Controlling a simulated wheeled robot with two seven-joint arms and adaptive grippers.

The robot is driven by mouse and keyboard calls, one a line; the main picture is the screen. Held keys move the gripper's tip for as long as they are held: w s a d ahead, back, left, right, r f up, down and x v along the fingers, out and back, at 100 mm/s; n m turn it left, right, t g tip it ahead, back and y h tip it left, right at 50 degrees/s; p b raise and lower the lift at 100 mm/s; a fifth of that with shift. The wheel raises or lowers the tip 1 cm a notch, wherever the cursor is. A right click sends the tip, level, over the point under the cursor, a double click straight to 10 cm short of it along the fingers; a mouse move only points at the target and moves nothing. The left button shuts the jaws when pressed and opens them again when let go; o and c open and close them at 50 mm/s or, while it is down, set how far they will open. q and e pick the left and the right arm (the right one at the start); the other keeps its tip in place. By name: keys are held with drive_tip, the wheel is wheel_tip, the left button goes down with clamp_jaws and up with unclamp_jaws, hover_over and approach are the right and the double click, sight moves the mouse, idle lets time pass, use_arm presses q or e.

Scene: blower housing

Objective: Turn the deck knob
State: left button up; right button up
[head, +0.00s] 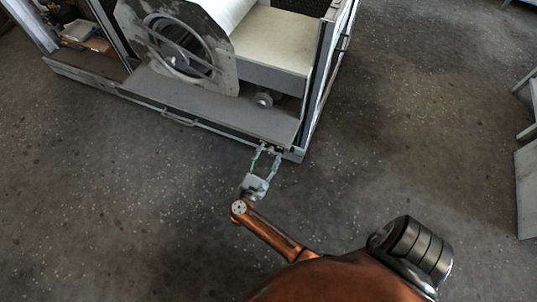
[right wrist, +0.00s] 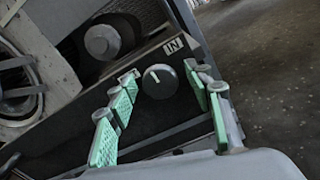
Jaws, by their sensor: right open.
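The deck knob (right wrist: 160,81) is a round dark grey knob with a white line on its face, on a dark panel in the right wrist view. The line leans slightly left of upright. My right gripper (head: 269,150) is open at the front corner of the housing deck; in the right wrist view its green-padded fingers (right wrist: 163,73) stand on either side of the knob, with visible gaps. I cannot tell how far the tips are from the panel. In the head view the knob is too small to make out clearly. My left gripper is not in view.
The blower housing (head: 220,118) has a round fan inlet (head: 180,50) and a round metal fitting (head: 263,99) on its deck. An "IN" label (right wrist: 174,45) is beside the knob. Open floor (head: 400,130) lies to the right.

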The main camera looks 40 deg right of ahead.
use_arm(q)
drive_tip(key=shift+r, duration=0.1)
